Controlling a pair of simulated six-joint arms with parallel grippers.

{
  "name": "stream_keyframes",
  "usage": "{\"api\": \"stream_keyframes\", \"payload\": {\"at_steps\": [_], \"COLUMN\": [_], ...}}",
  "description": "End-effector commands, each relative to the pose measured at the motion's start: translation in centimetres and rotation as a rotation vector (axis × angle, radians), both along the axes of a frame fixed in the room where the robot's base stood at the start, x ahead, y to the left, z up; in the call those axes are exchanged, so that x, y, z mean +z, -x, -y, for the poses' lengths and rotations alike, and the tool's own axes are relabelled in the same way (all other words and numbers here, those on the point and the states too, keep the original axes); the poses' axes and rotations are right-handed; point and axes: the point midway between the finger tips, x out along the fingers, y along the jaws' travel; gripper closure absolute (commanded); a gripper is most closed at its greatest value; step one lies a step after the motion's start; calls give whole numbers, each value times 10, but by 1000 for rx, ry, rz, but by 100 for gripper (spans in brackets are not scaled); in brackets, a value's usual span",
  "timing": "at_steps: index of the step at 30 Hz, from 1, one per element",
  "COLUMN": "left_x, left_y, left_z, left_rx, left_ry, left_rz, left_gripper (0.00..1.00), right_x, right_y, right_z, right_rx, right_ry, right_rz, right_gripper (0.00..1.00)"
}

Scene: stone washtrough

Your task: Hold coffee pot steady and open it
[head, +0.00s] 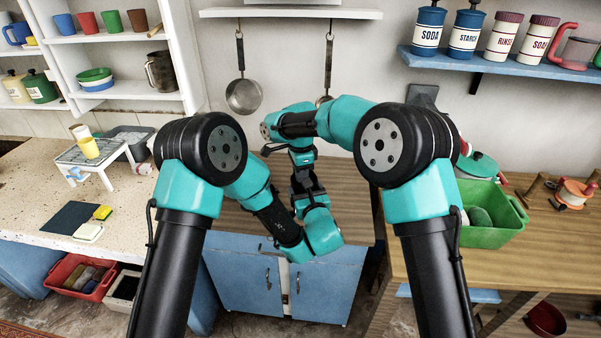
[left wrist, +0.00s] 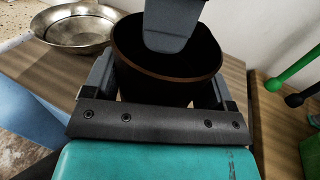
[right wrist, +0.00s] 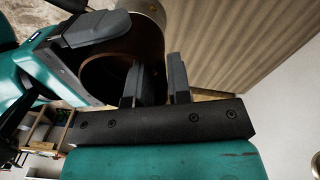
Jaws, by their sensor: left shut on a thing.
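The coffee pot shows in the left wrist view as a dark vessel (left wrist: 135,65) with a brown rim. Its mouth faces up and the inside looks dark; I see no lid on it. My left gripper (left wrist: 165,92) has its fingers on either side of the pot, shut on it. My right gripper (right wrist: 164,78) has its two fingers parted a little. One finger overlaps the pot's mouth (right wrist: 105,72) and the other is outside the rim; contact is unclear. In the head view the right gripper (head: 302,172) points down above the left one, and the arms largely hide the pot.
A metal bowl (left wrist: 73,28) stands near the pot on the wooden counter (head: 350,205). A green bin (head: 492,237) is at the right. A pan (head: 243,96) hangs on the wall behind. A small white rack (head: 100,160) stands on the left counter.

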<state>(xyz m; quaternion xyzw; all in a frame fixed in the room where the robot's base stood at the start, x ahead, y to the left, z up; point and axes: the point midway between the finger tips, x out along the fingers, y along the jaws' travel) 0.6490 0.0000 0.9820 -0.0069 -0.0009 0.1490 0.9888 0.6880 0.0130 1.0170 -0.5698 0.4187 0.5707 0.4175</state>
Motion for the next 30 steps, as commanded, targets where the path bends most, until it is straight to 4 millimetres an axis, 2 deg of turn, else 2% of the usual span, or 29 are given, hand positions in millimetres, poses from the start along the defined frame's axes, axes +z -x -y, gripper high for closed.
{"api": "stream_keyframes", "payload": {"at_steps": [1, 6, 16, 20, 25, 30], "left_x": [1, 1, 1, 1, 1, 1], "left_y": [0, 0, 0, 0, 0, 0], "left_z": [0, 0, 1, 1, 1, 2], "left_rx": [0, 0, -1, -2, -3, -4], "left_ry": [0, 0, -1, -1, -1, 0], "left_rz": [2, 2, 2, 2, 2, 1], "left_gripper": [88, 88, 88, 88, 88, 88], "right_x": [0, 0, 0, 1, 0, 0], "right_y": [0, 0, 0, 2, 6, 7], "right_z": [0, 0, -1, -5, -12, -12], "right_rx": [0, 0, 27, 128, 350, 349], "right_ry": [0, 0, 0, 2, 5, 4], "right_rz": [0, 1, 1, 1, -4, -6], "right_gripper": [87, 100, 100, 100, 100, 100]}}
